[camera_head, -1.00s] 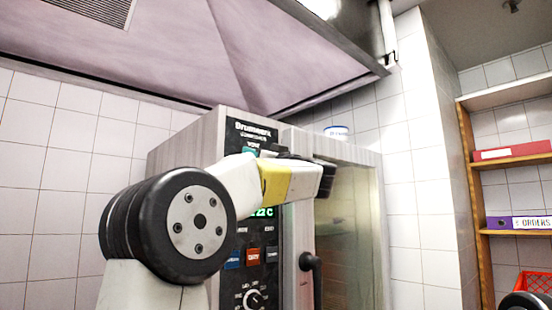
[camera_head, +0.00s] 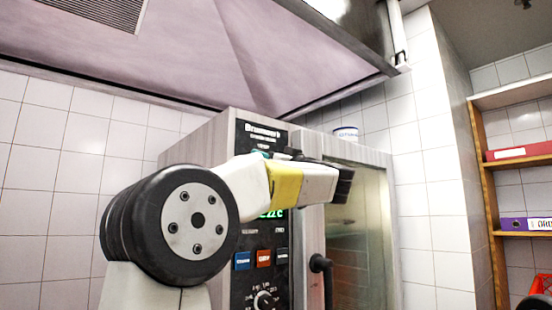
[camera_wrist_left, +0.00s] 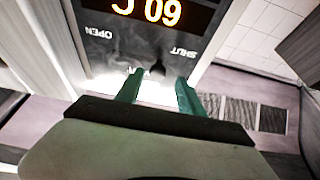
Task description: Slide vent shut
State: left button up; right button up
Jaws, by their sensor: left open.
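The vent control is on the dark front panel of the oven (camera_head: 262,132). In the left wrist view, which is upside down, a dark slider knob (camera_wrist_left: 157,70) sits beside the SHUT label (camera_wrist_left: 180,50); the OPEN label (camera_wrist_left: 97,32) is farther left. My left gripper (camera_wrist_left: 159,92) is open, its two teal fingers spread with the knob appearing between and just beyond their tips. I cannot tell whether either finger touches it. In the head view my left arm covers much of the upper panel, and only a bit of teal fingertip shows. My right gripper is not in view.
The oven's glass door (camera_head: 358,225) with its black handle (camera_head: 320,270) is right of the panel. Buttons and a dial (camera_head: 264,300) are below my arm. A sloping hood (camera_head: 180,50) hangs above. Shelves (camera_head: 515,160) are at right.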

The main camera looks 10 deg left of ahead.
pick_arm(q)
jog(key=v, duration=0.5)
jog(key=shift+s+d+f, duration=0.1)
jog(key=shift+s+d, duration=0.05)
